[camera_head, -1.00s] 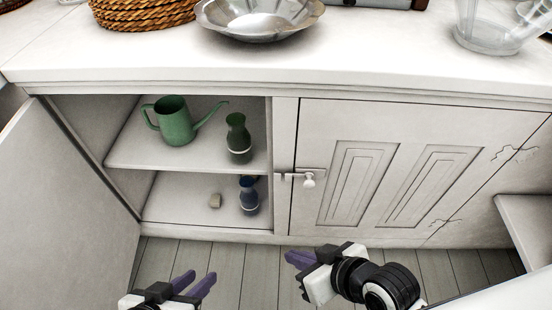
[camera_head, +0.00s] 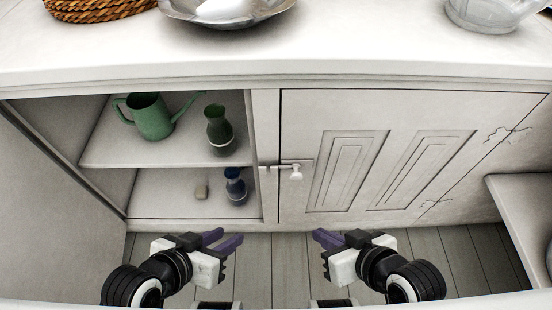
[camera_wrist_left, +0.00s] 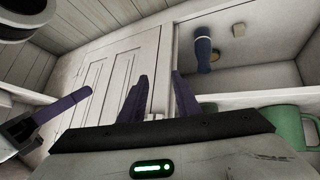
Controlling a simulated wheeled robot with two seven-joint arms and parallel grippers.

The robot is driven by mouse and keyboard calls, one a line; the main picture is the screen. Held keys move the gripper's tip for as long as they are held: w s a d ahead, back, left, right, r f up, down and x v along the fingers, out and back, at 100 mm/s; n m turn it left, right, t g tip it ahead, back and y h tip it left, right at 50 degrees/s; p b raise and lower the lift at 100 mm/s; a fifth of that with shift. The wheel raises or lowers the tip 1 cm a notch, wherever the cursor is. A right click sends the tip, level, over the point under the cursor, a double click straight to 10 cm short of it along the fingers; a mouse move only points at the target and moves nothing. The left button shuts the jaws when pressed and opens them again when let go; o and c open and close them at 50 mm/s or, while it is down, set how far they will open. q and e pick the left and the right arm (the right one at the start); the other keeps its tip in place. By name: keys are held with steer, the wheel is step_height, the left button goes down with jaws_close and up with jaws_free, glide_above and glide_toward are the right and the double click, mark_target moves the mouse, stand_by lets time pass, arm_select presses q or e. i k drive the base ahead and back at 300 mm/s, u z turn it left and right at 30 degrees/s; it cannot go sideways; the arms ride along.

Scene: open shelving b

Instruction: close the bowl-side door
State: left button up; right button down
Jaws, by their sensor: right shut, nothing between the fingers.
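The cabinet's left door (camera_head: 45,215) stands wide open at the left edge of the head view, below the counter end with the metal bowl (camera_head: 228,10). The right panelled door (camera_head: 365,165) is closed, with a latch and white knob (camera_head: 296,173) at its left edge. My left gripper (camera_head: 222,241) is open and empty, low in front of the open compartment, apart from the left door. In the left wrist view its fingers (camera_wrist_left: 161,95) are spread apart. My right gripper (camera_head: 325,240) is shut and empty, below the closed door; it also shows in the left wrist view (camera_wrist_left: 75,98).
Inside the open compartment are a green watering can (camera_head: 150,117), a green vase (camera_head: 219,130), a blue vase (camera_head: 235,186) and a small beige block (camera_head: 201,190). A wicker basket (camera_head: 100,8) and glass jug (camera_head: 490,12) stand on the counter. A low shelf (camera_head: 520,215) juts out at right.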

mark_target(60, 244)
steer(key=u, duration=0.55)
steer(key=k, duration=1.3)
steer(key=u, duration=0.55)
steer(key=i, duration=0.9)
steer(key=u, duration=0.75)
